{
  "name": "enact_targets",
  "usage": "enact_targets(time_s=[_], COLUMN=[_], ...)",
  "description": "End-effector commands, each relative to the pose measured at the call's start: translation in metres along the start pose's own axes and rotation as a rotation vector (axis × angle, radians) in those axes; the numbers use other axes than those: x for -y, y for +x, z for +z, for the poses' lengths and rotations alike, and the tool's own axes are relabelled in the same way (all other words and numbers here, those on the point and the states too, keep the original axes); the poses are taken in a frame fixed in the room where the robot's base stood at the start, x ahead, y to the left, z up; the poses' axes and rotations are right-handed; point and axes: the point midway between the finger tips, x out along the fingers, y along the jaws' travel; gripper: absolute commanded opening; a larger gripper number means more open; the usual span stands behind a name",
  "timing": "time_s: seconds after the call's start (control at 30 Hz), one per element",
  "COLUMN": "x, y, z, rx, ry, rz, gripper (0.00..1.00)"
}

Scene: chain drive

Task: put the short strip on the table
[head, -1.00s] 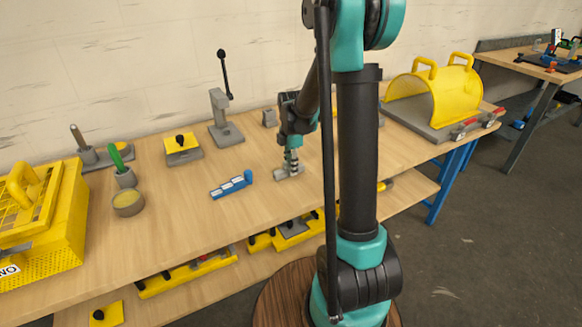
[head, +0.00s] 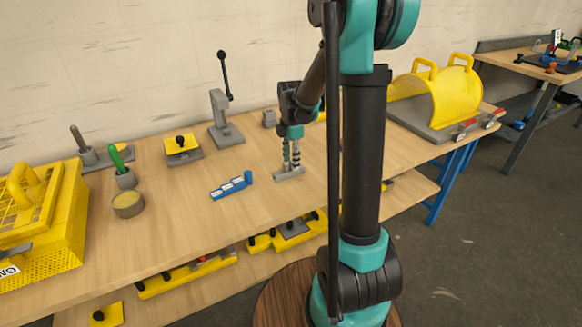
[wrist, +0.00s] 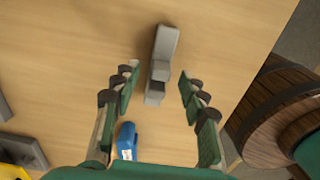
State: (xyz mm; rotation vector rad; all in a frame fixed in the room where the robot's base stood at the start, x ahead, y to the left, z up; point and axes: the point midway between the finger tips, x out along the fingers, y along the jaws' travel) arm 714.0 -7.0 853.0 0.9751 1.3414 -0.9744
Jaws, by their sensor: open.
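A small grey stepped piece (head: 289,174) lies on the wooden table (head: 215,225); it also shows in the wrist view (wrist: 165,45). My gripper (head: 291,167) points down over it, open. In the wrist view my fingers (wrist: 160,84) are spread to either side of the piece's near end, with a gap on each side; contact cannot be told. A blue block with white patches (head: 231,186) lies to the left of the grey piece and shows near my left fingers in the wrist view (wrist: 127,142). I cannot tell for certain which piece is the short strip.
A grey lever press (head: 222,120), a yellow-topped fixture (head: 182,147), a round tin (head: 128,203) and a green-handled tool in a cup (head: 117,160) stand around. A yellow cage (head: 40,215) is at left, a yellow guard (head: 440,95) at right. The front-middle tabletop is clear.

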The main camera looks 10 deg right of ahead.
Motion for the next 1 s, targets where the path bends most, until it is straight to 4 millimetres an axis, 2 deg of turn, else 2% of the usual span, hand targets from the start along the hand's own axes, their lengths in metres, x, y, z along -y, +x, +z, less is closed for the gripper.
enact_targets(time_s=[0.1,0.3,0.5,0.63,0.77,1.0], x=[0.001,0.0,0.0,0.006,0.031,0.106], y=[-0.025,-0.061,-0.081,-0.083,-0.075,-0.044], z=[0.0,0.0,0.0,-0.001,-0.003,-0.013], rx=[0.0,0.0,0.0,0.002,0.006,-0.028], ry=[0.0,0.0,0.0,0.046,0.241,0.854], rz=[0.0,0.0,0.0,0.009,0.048,0.173], gripper=[0.43,0.43,0.43,0.43,0.43,0.43])
